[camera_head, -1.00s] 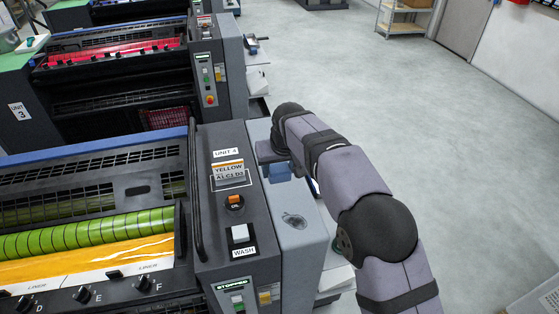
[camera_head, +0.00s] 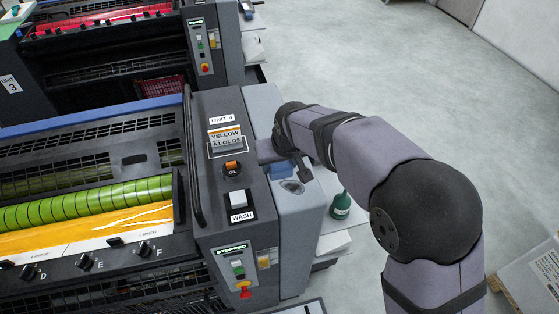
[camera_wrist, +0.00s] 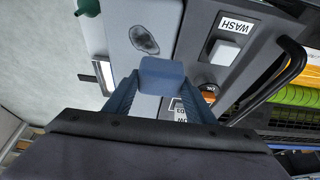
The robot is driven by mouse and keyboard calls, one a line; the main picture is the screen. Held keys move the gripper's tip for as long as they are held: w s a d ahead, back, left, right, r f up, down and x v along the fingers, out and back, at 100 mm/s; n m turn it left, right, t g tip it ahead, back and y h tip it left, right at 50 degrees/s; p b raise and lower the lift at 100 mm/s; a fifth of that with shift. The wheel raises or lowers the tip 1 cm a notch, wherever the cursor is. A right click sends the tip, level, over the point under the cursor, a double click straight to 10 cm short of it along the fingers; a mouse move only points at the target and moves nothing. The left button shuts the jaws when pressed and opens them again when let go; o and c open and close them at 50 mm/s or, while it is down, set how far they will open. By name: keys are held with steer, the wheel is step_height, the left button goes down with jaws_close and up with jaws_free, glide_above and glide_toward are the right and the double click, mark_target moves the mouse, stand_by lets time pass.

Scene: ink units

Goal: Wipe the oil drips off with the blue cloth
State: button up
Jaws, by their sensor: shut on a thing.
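The blue cloth (camera_wrist: 162,76) is a folded pad held between the two blue-grey fingers of my gripper (camera_wrist: 163,92). In the head view the cloth (camera_head: 282,169) shows just below my gripper (camera_head: 276,156), over the light grey side cover of unit 4 (camera_head: 293,230). The oil drips (camera_head: 292,187) are a dark, irregular oval patch on top of that cover. In the wrist view the oil patch (camera_wrist: 145,40) lies just beyond the cloth, with a small gap between them. I cannot tell whether the cloth touches the cover.
The dark control panel with the WASH button (camera_head: 238,200) and OIL knob (camera_head: 232,169) stands close left of the cover. A black bar (camera_head: 192,160) runs beside it. A green bottle (camera_head: 340,206) stands on a lower surface to the right. Open floor lies beyond.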

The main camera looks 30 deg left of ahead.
steer(key=shift+f+b, duration=2.8)
steer(key=shift+f, duration=1.15)
steer(key=shift+w+d+r, duration=0.2)
steer(key=shift+d+r, duration=0.05)
steer(key=shift+w+d+f, duration=0.25)
steer(key=shift+w+d, duration=2.15)
steer(key=shift+s+a+b, duration=0.4)
steer(key=shift+s+a, duration=2.2)
steer(key=shift+w+a+r, duration=0.15)
steer(key=shift+w+d, duration=0.3)
steer(key=shift+w+d+p, duration=0.4)
steer(key=shift+w+d, duration=1.95)
steer(key=shift+w, duration=0.05)
steer(key=shift+s+a, duration=2.7)
steer(key=shift+s, duration=0.05)
steer(key=shift+w+r+p, duration=0.1)
steer(key=shift+p, duration=0.55)
step_height(320, 180, up, 2)
steer(key=shift+w+r+p, duration=0.1)
steer(key=shift+p, duration=0.2)
steer(key=shift+s+a+r+p, duration=0.1)
steer(key=shift+s+r+p, duration=0.2)
steer(key=shift+r+p, duration=0.35)
steer(key=shift+w+r+p, duration=0.25)
steer(key=shift+r+p, duration=0.55)
steer(key=shift+r, duration=0.35)
steer(key=shift+s+r+p, duration=0.1)
steer(key=shift+r+p, duration=0.55)
steer(key=shift+r, duration=0.3)
